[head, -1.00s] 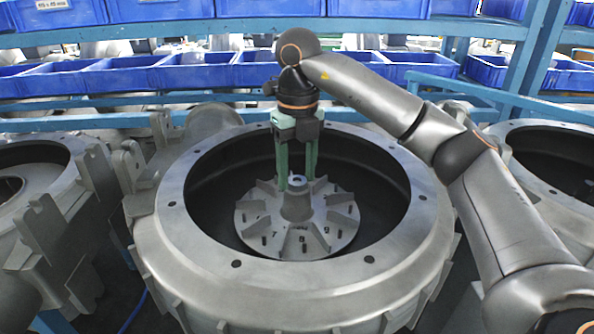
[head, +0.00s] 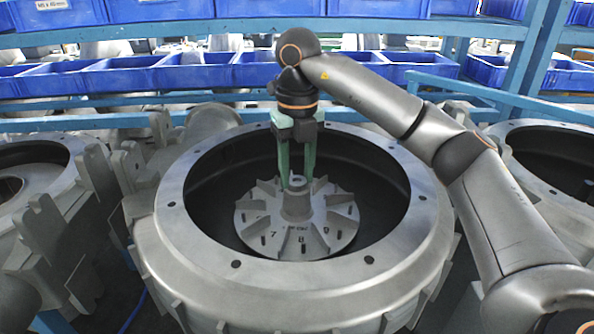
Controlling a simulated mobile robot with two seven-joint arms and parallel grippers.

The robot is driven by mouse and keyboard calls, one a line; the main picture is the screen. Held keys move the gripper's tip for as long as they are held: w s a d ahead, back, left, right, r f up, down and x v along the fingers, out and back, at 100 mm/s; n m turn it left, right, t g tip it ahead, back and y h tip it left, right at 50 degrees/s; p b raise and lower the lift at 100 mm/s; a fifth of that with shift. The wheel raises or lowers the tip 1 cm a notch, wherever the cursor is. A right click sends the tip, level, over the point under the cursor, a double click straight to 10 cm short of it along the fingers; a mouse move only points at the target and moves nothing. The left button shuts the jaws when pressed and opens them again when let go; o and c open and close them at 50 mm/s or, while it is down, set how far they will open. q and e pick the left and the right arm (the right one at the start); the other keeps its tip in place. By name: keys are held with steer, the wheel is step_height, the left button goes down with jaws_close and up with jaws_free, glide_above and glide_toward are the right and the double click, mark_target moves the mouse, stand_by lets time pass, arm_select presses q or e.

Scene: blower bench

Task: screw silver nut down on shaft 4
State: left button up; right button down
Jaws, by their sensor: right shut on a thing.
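My right gripper (head: 297,181), with green fingers, points straight down into the middle housing. Its fingertips are at the top of the grey hub (head: 296,205) of the bladed wheel (head: 297,243). The gripper is shut on the silver nut (head: 297,180), a small light piece mostly hidden between the fingertips at the hub's top. The shaft under it is hidden, and I cannot tell how far down the nut sits. The wheel shows short pegs and the numbers 7, 8 and 9 on its front side; I see no number 4. My left gripper is not in view.
The round grey housing (head: 200,262) surrounds the wheel, with a dark open gap inside its rim. Similar housings stand at the left (head: 38,172) and right (head: 560,135). Blue bins (head: 195,75) line the racks behind. My right arm spans the right side.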

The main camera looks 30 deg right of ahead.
steer(key=m, duration=1.1)
steer(key=shift+m, duration=0.3)
steer(key=m, duration=1.2)
steer(key=c, duration=0.7)
jaws_free()
steer(key=shift+c, duration=0.2)
